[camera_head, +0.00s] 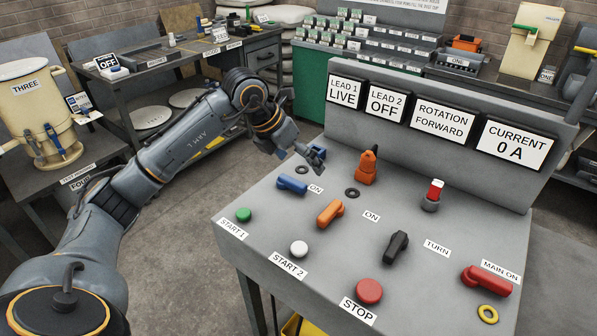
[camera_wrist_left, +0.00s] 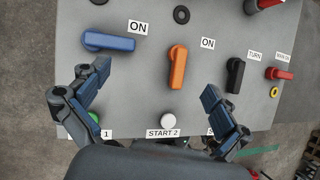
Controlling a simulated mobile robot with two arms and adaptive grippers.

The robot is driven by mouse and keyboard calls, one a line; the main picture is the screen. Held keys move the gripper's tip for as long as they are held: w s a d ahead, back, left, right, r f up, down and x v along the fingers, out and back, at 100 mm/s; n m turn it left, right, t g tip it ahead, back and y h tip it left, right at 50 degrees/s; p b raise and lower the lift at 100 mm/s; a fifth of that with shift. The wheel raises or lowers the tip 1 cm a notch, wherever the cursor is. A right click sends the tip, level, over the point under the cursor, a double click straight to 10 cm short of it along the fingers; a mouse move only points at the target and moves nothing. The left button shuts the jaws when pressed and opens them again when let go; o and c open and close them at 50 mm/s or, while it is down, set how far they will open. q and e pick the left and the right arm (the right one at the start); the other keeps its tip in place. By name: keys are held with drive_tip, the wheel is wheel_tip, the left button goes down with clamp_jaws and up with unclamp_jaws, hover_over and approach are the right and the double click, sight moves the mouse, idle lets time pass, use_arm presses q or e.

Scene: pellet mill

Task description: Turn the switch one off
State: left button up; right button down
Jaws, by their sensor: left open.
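The blue switch handle (camera_head: 292,184), above the green START 1 button (camera_head: 243,214), has an ON label (camera_head: 316,188) at its right end. It lies crosswise in the left wrist view (camera_wrist_left: 110,42). The orange switch handle (camera_head: 331,213) is to its right, with its own ON label, and points down in the left wrist view (camera_wrist_left: 177,70). The LEAD 1 sign (camera_head: 345,92) reads LIVE and the LEAD 2 sign (camera_head: 386,104) reads OFF. My left gripper (camera_head: 314,158) is open and empty above the panel, apart from the blue handle. My right gripper is not in view.
The sloping grey panel also carries a black TURN handle (camera_head: 396,247), a red MAIN handle (camera_head: 486,281), a red STOP button (camera_head: 369,291), a white START 2 button (camera_head: 299,249) and an orange plug (camera_head: 367,168). The sign wall stands behind.

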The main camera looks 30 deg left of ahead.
sight(291, 180)
use_arm(q)
drive_tip(key=a+r+n+y, duration=0.1)
drive_tip(key=a+y, duration=0.1)
drive_tip(key=a, duration=0.4)
drive_tip(key=shift+g, duration=0.3)
drive_tip(key=x, duration=0.4)
drive_tip(key=p+x, duration=0.1)
drive_tip(key=x, duration=0.3)
drive_tip(key=p+x, duration=0.1)
drive_tip(key=x, duration=0.4)
drive_tip(key=shift+a+f, duration=0.1)
drive_tip(key=shift+a, duration=0.2)
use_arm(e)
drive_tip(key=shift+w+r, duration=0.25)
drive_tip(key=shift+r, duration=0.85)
use_arm(q)
drive_tip(key=shift+c, duration=0.2)
drive_tip(key=c, duration=1.6)
drive_tip(key=shift+o, duration=0.2)
